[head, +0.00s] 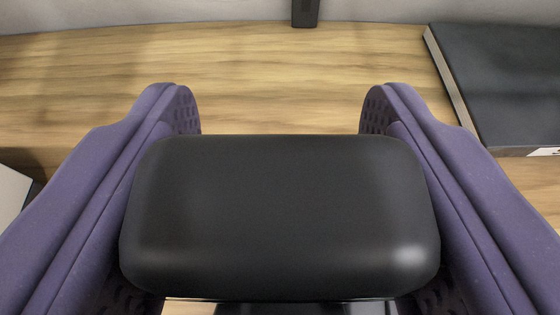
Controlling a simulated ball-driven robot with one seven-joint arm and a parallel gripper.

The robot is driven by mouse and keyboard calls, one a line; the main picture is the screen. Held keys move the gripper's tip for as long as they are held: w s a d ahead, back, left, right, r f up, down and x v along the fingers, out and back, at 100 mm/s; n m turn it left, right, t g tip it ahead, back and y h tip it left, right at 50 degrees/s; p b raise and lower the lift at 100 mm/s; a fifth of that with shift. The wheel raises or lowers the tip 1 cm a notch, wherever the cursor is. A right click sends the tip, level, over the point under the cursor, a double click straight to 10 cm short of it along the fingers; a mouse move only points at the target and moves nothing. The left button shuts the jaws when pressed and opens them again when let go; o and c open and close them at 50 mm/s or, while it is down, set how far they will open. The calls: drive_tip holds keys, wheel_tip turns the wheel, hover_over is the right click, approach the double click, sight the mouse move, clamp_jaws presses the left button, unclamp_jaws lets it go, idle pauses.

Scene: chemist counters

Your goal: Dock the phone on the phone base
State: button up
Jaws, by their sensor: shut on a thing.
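My gripper (280,108) has its two purple fingers closed on a smooth black block with rounded corners, which I take to be the phone (280,210). One finger presses on its left side and the other on its right. The phone fills the middle of the head view, over the wooden counter, and hides what is below it. A small dark upright piece (305,12) stands at the back of the counter by the wall, cut off by the top edge. I cannot tell whether it is the phone base.
The wooden counter (280,80) is clear between the fingers and the wall (150,12). A dark book or binder (505,80) with pale page edges lies at the right. A pale edge (10,195) shows at the far left, past the counter's front edge.

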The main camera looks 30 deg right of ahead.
drive_tip(key=shift+f, duration=0.2)
drive_tip(key=shift+f, duration=0.15)
drive_tip(key=o, duration=1.3)
drive_tip(key=shift+o, duration=0.2)
drive_tip(key=shift+r, duration=0.25)
drive_tip(key=p+v, duration=0.4)
drive_tip(key=v, duration=0.8)
drive_tip(key=shift+f, duration=0.2)
drive_tip(key=shift+a, duration=0.1)
